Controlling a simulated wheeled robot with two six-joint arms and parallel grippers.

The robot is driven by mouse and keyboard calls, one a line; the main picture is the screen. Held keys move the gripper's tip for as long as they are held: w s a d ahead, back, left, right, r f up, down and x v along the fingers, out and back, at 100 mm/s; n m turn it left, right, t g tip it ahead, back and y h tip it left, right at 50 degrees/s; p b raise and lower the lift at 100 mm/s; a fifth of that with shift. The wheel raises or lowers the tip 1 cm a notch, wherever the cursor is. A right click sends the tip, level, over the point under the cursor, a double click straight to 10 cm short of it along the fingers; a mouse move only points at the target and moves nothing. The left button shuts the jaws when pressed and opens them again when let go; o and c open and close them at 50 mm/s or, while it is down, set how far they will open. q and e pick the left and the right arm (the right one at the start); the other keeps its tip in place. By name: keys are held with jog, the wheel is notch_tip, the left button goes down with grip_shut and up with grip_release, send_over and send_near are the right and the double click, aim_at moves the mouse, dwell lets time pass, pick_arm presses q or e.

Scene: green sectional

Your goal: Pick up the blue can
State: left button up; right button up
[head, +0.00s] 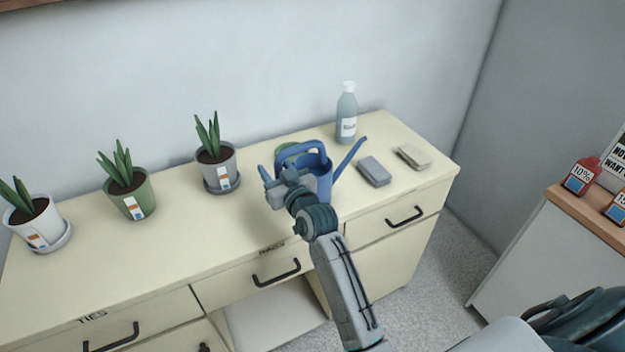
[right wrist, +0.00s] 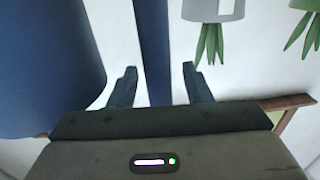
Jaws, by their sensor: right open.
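The blue can is a blue watering can (head: 321,180) with a long spout to the right and a top handle, standing on the cream cabinet. My right gripper (head: 283,180) is at the can's left side, covering part of it. In the right wrist view the can's body (right wrist: 48,65) fills the left, and a narrow blue bar, seemingly its side handle (right wrist: 152,35), runs between the two open fingers (right wrist: 158,72). Gaps show on both sides of the bar. My left gripper is not in view.
The cream cabinet top (head: 95,270) also holds several potted plants, the nearest in a grey pot (head: 217,172). The front left top is clear.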

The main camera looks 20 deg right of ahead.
aim_at(280, 164)
jog(key=c, duration=0.9)
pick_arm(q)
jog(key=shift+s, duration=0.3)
pick_arm(e)
grip_shut()
jog(key=shift+r, duration=0.2)
